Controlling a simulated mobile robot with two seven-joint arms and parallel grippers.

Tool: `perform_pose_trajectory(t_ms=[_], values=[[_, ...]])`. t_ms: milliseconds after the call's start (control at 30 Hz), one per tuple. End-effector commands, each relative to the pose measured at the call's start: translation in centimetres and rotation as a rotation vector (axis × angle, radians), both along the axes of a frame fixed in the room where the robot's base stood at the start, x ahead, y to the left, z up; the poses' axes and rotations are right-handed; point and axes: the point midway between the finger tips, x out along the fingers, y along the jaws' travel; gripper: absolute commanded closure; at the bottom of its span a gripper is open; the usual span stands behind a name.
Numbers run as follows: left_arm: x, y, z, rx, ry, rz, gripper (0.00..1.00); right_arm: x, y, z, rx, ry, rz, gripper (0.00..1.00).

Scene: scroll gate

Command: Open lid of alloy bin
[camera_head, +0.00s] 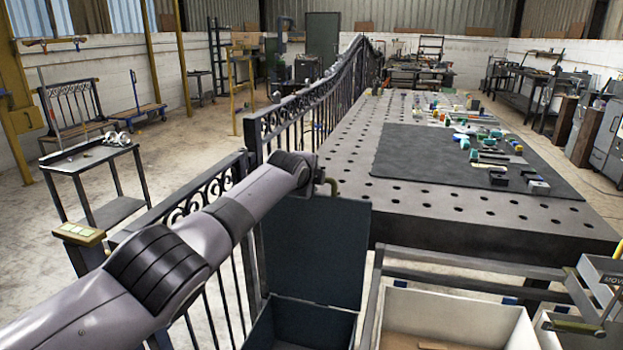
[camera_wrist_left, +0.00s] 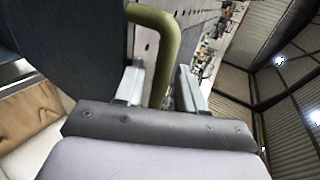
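The alloy bin (camera_head: 300,322) is a dark blue-grey box at the bottom centre of the head view. Its lid (camera_head: 318,250) stands raised, roughly upright, behind the bin's opening. A bent olive-brass handle (camera_head: 333,187) sits at the lid's top edge. The handle (camera_wrist_left: 163,60) also shows in the left wrist view, with the dark lid (camera_wrist_left: 60,45) beside it. My left gripper (camera_wrist_left: 160,88) is around the handle, one finger on each side, with a gap visible on one side. In the head view my left arm mostly hides this gripper. My right gripper is not in view.
An open white bin (camera_head: 455,318) holding brown material stands right of the alloy bin. A perforated metal table (camera_head: 345,150) with a dark mat and small parts lies behind. A wrought-iron gate (camera_head: 290,120) runs along the table's left side.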

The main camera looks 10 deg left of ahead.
Motion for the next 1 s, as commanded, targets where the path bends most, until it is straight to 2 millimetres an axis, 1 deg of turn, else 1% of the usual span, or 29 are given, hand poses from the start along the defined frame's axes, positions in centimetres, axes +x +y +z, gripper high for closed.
perform_pose_trajectory(t_ms=[167,467,767,1000], values=[[0.0,0.0,0.1,0.0,0.0,0.0,0.61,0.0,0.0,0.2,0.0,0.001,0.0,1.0],[-0.7,0.2,0.8,-0.001,-0.001,0.0,0.61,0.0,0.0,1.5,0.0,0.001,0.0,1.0],[-2.2,0.2,1.4,0.002,-0.001,-0.001,0.61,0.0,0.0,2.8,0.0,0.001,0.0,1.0],[-3.5,0.3,2.0,-0.001,-0.001,-0.001,0.61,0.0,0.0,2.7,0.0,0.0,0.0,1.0]])
